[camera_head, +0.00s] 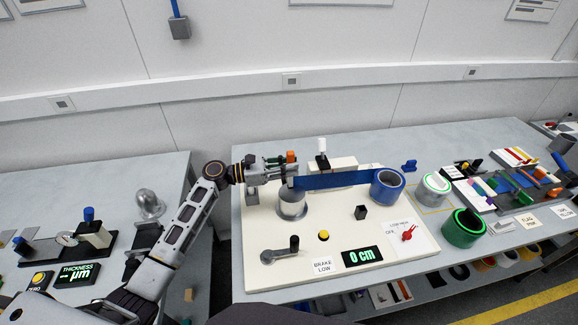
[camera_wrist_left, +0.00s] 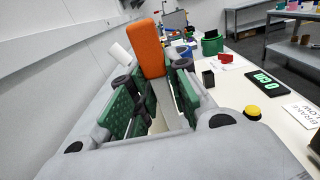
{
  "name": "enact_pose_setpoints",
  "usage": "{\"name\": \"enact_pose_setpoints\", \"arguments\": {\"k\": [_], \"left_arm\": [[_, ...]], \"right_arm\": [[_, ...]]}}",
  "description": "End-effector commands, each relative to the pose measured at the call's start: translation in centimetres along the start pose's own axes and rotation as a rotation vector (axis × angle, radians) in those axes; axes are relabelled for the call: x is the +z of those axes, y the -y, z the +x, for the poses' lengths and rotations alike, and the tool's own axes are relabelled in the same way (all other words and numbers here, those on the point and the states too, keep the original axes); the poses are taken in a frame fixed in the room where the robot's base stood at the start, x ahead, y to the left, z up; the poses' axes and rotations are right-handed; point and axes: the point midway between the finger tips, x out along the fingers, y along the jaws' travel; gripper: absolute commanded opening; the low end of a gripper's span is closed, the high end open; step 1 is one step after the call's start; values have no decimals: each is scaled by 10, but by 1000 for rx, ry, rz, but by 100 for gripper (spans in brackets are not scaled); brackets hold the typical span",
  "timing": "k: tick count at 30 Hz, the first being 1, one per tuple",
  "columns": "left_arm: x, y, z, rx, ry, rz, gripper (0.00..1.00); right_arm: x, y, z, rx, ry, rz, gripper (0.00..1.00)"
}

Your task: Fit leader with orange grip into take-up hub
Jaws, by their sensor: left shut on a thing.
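My left gripper (camera_head: 284,170) is shut on the leader with the orange grip (camera_head: 291,157). In the left wrist view the orange grip (camera_wrist_left: 147,48) stands up beyond the green finger pads, with a pale strip running down between them. A blue band (camera_head: 338,180) stretches from the blue roll (camera_head: 388,186) to my left gripper. The silver take-up hub (camera_head: 292,205) stands upright on the cream board, just below my gripper. My gripper hides part of its top, and I cannot tell whether the leader touches it. My right gripper is not in view.
The cream board (camera_head: 285,275) carries a dark crank (camera_head: 283,250), a yellow button (camera_head: 323,235), a "0 cm" display (camera_head: 363,256), a black block (camera_head: 361,212) and a red knob (camera_head: 407,234). A white-topped post (camera_head: 322,150) stands behind. A green roll (camera_head: 463,228) stands at right.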

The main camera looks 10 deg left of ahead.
Motion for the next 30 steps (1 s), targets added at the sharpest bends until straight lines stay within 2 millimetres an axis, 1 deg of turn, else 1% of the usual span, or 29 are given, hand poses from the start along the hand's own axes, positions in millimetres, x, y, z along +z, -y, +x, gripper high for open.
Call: {"name": "enact_pose_setpoints", "arguments": {"k": [16,30], "left_arm": [[0,0,0,0,0,0,0],[0,0,0,0,0,0,0]], "right_arm": [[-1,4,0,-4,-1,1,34],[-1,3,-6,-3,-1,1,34]]}}
